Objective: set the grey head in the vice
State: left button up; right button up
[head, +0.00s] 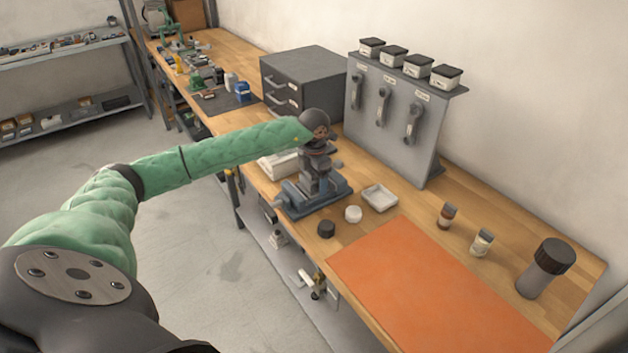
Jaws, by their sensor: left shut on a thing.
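The vice (312,200) stands on the wooden bench, with a blue-grey base and a dark upright body. My left arm reaches across from the left, and its gripper (319,144) is right above the vice. The gripper is shut on a dark grey piece (317,152), which looks like the grey head. The wrist and fingers partly hide it, and I cannot tell whether it touches the vice jaws. My right gripper is not in view.
An orange mat (430,285) covers the bench front. A white tray (380,198), white round piece (353,214) and black round piece (326,229) lie beside the vice. A drawer cabinet (305,75) and grey tool panel (390,120) stand behind.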

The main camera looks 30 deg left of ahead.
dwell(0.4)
pick_arm(q)
jog(key=o, duration=1.5)
jog(key=shift+c, duration=0.2)
jog(key=shift+r+p, duration=0.8)
jog(key=shift+r, duration=2.7)
